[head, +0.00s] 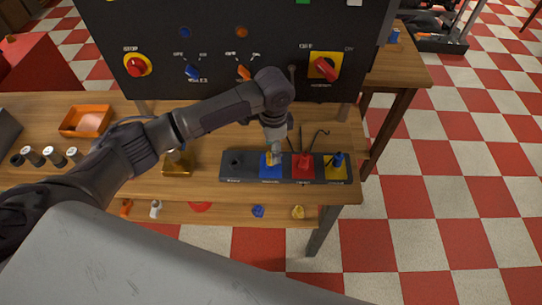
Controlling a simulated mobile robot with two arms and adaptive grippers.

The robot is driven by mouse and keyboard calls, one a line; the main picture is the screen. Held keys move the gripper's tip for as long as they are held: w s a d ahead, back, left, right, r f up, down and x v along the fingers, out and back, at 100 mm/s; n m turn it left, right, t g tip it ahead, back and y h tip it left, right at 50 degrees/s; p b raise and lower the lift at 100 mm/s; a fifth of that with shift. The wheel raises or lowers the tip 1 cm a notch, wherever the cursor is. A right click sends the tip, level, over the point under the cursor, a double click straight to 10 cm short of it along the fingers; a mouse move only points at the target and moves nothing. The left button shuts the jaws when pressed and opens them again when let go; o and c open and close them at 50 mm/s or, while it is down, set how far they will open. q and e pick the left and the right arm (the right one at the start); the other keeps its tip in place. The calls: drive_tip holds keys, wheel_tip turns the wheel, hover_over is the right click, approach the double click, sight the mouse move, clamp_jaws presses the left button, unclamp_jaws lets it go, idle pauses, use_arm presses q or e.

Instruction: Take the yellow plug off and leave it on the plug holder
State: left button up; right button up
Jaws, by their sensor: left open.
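A black socket strip (228,177) lies near the front edge of the wooden table, with blue, red and yellow squares and a dark round socket at its left end. The yellow plug (267,158) is small and partly hidden; it stands at the blue square. My left gripper (275,152) is open and points down right over it, its fingers around or beside it; I cannot tell which. A red plug (303,161) stands on the red square, a blue plug (338,159) on the yellow square. I cannot clearly identify the plug holder. My right gripper is out of view.
A black control panel (215,30) with knobs stands behind. A brass-coloured block (178,165) and an orange tray (85,121) are to the left. Dark cables rise behind the strip. A lower shelf (230,214) holds small loose parts.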

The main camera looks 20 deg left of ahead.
use_arm(q)
drive_tip(key=shift+s+a+f, duration=0.1)
drive_tip(key=shift+s+f, duration=0.05)
drive_tip(key=shift+f, duration=0.5)
drive_tip(key=shift+s+a+f, duration=0.1)
drive_tip(key=shift+f, duration=0.5)
drive_tip(key=shift+d+f, duration=0.1)
drive_tip(key=shift+f, duration=0.35)
clamp_jaws()
drive_tip(key=shift+r, duration=0.1)
drive_tip(key=shift+w+r, duration=0.15)
drive_tip(key=shift+r, duration=0.4)
wheel_tip(320, 180, up, 3)
drive_tip(key=shift+f+b, duration=0.1)
drive_tip(key=shift+b, duration=0.3)
drive_tip(key=d+r+b, duration=0.2)
drive_tip(key=d+r, duration=0.5)
drive_tip(key=d, duration=0.4)
drive_tip(key=shift+s+d, duration=0.35)
drive_tip(key=shift+s, duration=0.1)
